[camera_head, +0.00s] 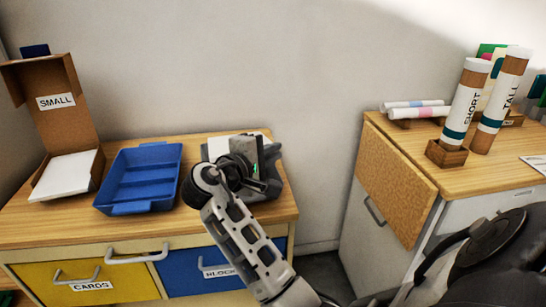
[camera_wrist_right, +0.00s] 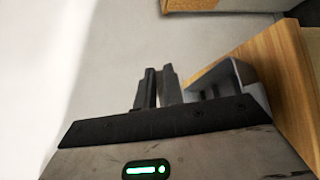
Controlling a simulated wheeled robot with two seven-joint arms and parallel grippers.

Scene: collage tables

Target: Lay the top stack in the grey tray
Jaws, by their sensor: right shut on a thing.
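My right gripper (camera_head: 262,180) is over the grey tray (camera_head: 274,152) on the left table and hides much of it. In the right wrist view, the fingers (camera_wrist_right: 157,87) are close together beside the grey tray (camera_wrist_right: 250,82). A white stack (camera_head: 221,147) shows in part behind the gripper at the tray. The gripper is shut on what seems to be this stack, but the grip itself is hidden. Whether the stack touches the tray floor cannot be told. Another white stack (camera_head: 66,176) lies in the cardboard box labelled SMALL (camera_head: 72,80). My left gripper is not in view.
An empty blue tray (camera_head: 145,178) stands between the cardboard box and the grey tray. Yellow (camera_head: 95,272) and blue (camera_head: 205,275) drawers are below. Across a gap, the right table (camera_head: 412,150) holds SHORT (camera_head: 466,105) and TALL (camera_head: 500,100) tubes and lying rolls (camera_head: 418,108).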

